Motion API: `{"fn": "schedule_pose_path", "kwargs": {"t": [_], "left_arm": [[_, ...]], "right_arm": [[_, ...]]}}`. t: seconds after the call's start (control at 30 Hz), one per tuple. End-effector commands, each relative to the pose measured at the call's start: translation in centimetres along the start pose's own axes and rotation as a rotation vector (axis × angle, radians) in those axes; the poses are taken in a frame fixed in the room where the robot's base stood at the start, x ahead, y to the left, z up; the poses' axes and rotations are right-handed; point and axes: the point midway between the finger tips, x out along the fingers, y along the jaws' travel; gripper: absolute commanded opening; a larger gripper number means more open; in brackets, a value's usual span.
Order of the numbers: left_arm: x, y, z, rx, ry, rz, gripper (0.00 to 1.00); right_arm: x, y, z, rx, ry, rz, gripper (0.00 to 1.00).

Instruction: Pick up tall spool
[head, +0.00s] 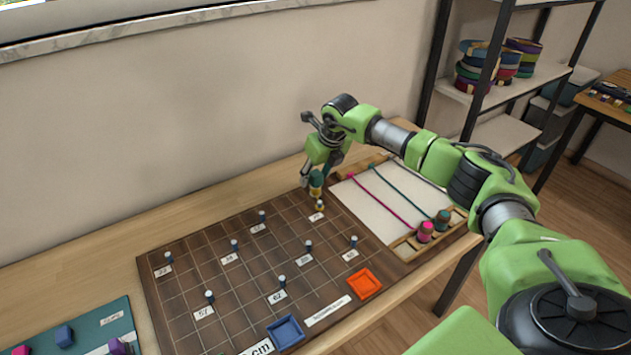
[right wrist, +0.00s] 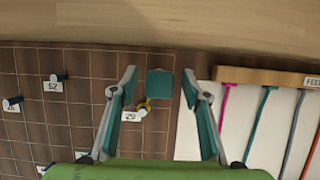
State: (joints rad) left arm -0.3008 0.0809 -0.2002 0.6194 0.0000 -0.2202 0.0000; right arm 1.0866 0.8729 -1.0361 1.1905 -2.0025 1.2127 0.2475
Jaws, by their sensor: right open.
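A tall spool (head: 316,188), teal with an ochre part, stands at the far right part of the brown gridded board, close to a small peg with a number label. My right gripper (head: 314,174) is above and around it, pointing down, and partly hides it. In the right wrist view a teal block (right wrist: 160,83), which looks like the spool's top, lies between the two spread fingers of my right gripper (right wrist: 160,72), with gaps on both sides. My left gripper is not in view.
The brown board (head: 185,300) carries several white-and-blue pegs, a blue tray (head: 285,332) and an orange tray (head: 364,284). To the right, a white panel (head: 372,205) holds stretched cords, with pink (head: 425,232) and teal (head: 442,220) spools at its front. A wall stands behind the table.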

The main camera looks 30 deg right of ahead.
Motion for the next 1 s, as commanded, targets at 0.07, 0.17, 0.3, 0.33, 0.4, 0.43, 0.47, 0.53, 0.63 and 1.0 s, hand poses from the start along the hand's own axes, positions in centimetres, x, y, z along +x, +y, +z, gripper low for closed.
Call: {"fn": "schedule_pose_path", "kwargs": {"t": [0.07, 0.17, 0.3, 0.33, 0.4, 0.43, 0.47, 0.53, 0.63, 1.0], "left_arm": [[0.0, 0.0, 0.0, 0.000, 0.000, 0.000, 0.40], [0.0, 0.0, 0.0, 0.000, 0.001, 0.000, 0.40], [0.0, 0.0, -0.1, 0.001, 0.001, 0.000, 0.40], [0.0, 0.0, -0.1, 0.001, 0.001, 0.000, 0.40], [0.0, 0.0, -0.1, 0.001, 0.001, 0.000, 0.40], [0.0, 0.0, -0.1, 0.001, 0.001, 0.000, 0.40], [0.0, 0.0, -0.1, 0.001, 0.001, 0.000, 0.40], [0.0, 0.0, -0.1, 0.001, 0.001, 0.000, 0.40], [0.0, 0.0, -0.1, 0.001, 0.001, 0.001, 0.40], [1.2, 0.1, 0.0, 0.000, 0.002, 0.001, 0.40]], "right_arm": [[0.2, 0.0, 0.0, -0.001, 0.000, 0.000, 0.43], [0.2, 0.0, 0.0, -0.001, -0.001, 0.000, 0.43], [0.2, 0.0, 0.0, -0.001, -0.001, 0.000, 0.22], [0.2, 0.0, 0.0, -0.001, -0.001, 0.000, 0.14], [0.2, 0.0, 0.0, -0.001, -0.001, 0.000, 0.01], [0.2, 0.0, 0.0, -0.001, -0.001, 0.000, 0.01], [0.2, 0.0, 0.0, 0.000, -0.001, 0.000, 0.01], [0.1, 0.0, 0.1, 0.000, -0.001, 0.000, 0.01], [0.1, 0.0, 0.1, 0.000, -0.001, 0.000, 0.01], [-2.0, 0.0, 1.1, 0.000, -0.006, 0.001, 0.01]]}}
